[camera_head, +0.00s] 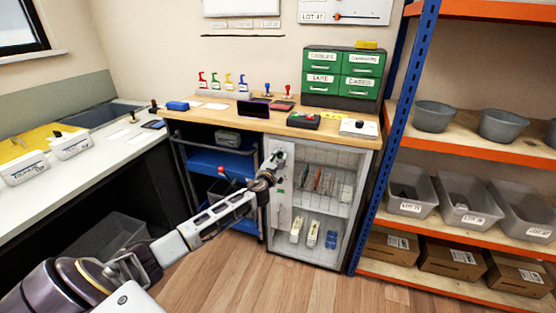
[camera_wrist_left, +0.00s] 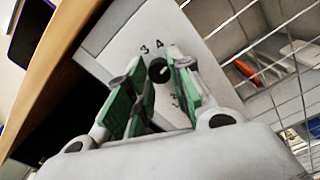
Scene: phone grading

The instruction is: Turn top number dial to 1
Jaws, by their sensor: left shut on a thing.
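The top number dial (camera_wrist_left: 158,70) is a small black round knob on a white panel (camera_wrist_left: 112,48), with a 3 and a 4 printed beside it. Another mark below is partly hidden, and I cannot read the dial's setting for certain. The white panel (camera_head: 284,206) stands upright at the left of the wire-front cabinet in the head view. My left gripper (camera_head: 278,156) is at the panel's upper part. In the left wrist view its green-padded fingers (camera_wrist_left: 158,76) are shut on the dial from both sides. My right gripper is not in view.
The wire-front cabinet (camera_head: 346,167) is right of the panel. A wooden counter (camera_head: 225,116) above holds green drawers (camera_head: 342,75) and small items. A blue-orange shelf rack (camera_head: 408,105) stands right; a white counter (camera_head: 75,172) is left. The wooden floor in front is open.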

